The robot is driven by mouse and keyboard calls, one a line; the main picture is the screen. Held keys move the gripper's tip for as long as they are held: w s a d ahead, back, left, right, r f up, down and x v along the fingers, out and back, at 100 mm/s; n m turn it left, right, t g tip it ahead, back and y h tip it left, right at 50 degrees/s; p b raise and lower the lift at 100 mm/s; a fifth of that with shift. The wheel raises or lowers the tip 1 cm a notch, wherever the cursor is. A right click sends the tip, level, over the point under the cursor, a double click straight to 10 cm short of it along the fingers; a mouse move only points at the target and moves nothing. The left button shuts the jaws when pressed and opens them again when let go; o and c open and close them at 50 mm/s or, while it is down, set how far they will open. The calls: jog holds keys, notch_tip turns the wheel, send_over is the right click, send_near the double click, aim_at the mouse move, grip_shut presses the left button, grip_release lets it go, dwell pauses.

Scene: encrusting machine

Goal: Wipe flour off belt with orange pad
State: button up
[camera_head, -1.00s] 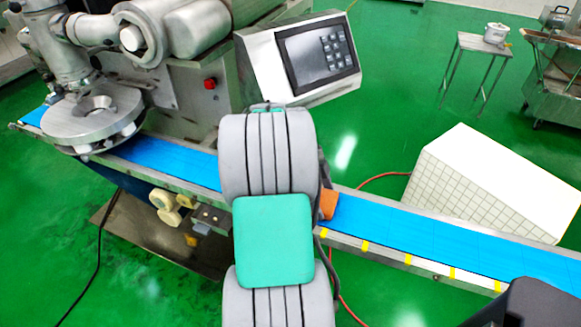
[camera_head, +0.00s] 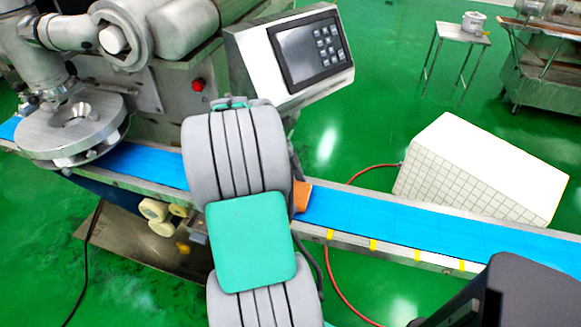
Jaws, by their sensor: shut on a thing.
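The blue belt (camera_head: 390,222) runs across the view from the machine at the left to the lower right. The orange pad (camera_head: 302,196) shows as a small piece at the right edge of my arm, at the belt. My arm covers the middle of the belt and the rest of the pad. My gripper's fingers are hidden behind my arm, so its hold on the pad does not show. I cannot make out flour on the visible belt, nor tell whether the pad touches it.
The encrusting machine with its round metal head (camera_head: 72,128) and control panel (camera_head: 308,52) stands behind the belt at left. A white block with a grid (camera_head: 480,170) is behind the belt at right. A small table (camera_head: 462,34) holds a white pot (camera_head: 473,21). Yellow marks line the belt's near rail.

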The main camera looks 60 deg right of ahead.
jog(key=r+p, duration=0.1)
jog(key=r, duration=0.2)
jog(key=shift+s+r, duration=0.15)
jog(key=shift+s, duration=0.05)
jog(key=shift+w+r+p, duration=0.15)
jog(key=shift+r+p, duration=0.45)
jog(key=shift+r, duration=0.1)
jog(key=shift+r+p, duration=1.1)
jog(key=shift+r, duration=0.45)
